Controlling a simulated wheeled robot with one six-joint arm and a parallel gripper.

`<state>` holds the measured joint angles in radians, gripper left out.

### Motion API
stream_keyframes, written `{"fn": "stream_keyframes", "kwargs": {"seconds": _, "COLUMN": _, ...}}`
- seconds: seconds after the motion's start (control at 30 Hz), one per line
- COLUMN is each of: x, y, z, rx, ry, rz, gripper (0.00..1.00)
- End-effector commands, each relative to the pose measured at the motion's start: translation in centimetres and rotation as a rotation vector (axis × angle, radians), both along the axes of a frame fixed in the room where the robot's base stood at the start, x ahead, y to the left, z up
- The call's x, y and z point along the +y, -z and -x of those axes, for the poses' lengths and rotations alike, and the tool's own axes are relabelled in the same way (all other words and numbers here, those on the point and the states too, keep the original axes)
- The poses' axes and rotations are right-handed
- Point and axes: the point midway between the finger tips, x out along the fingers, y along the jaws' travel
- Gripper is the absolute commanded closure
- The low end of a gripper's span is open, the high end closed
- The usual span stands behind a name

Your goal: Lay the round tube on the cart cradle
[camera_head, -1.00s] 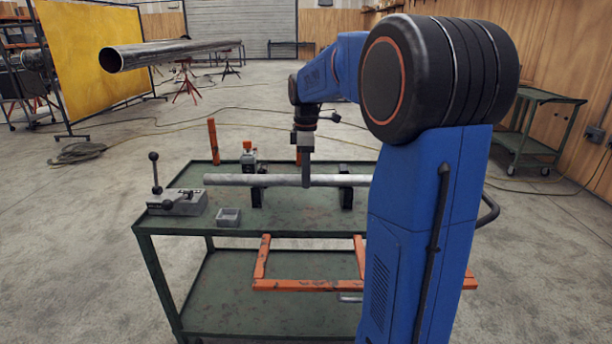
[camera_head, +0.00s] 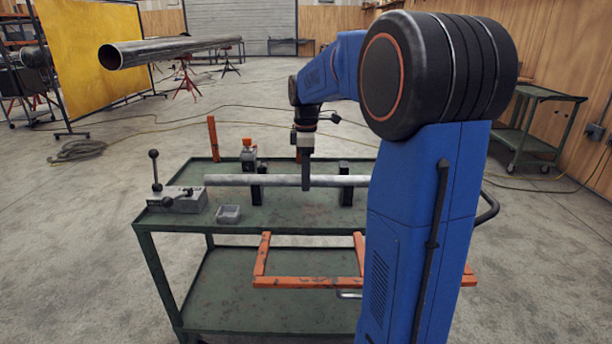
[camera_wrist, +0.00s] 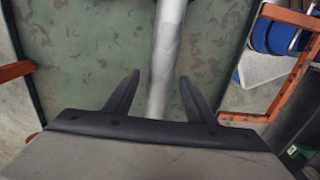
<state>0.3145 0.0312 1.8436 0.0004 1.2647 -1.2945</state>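The round tube (camera_head: 225,180) is grey and lies level, running left to right across the cart top. It appears to rest in the cart cradle, whose two black supports (camera_head: 258,194) show above and below it. The tube's right end is hidden behind my arm. My gripper (camera_head: 306,180) points down at the tube between the two supports. In the wrist view, the tube (camera_wrist: 167,45) passes between the two fingers of my gripper (camera_wrist: 160,92). The fingers are spread, with a gap visible on each side of the tube.
The green cart (camera_head: 180,219) also carries a clamp-like tool (camera_head: 178,200), a small grey tray (camera_head: 229,214), a small bottle-like item (camera_head: 249,155) and orange posts (camera_head: 213,138). Another cart (camera_head: 540,95) stands at right.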

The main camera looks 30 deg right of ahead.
Motion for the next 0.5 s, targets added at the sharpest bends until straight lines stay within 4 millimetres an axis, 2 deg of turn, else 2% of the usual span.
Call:
{"fn": "stream_keyframes", "kwargs": {"seconds": 0.27, "x": 0.0, "y": -0.3, "z": 0.0, "rx": 0.000, "ry": 0.000, "rz": 0.000, "gripper": 0.49}}
{"fn": "stream_keyframes", "kwargs": {"seconds": 0.37, "x": 0.0, "y": -1.3, "z": -0.1, "rx": -0.002, "ry": 0.000, "rz": 0.000, "gripper": 0.49}}
{"fn": "stream_keyframes", "kwargs": {"seconds": 0.5, "x": 0.0, "y": -3.7, "z": -0.1, "rx": -0.003, "ry": 0.000, "rz": 0.001, "gripper": 0.49}}
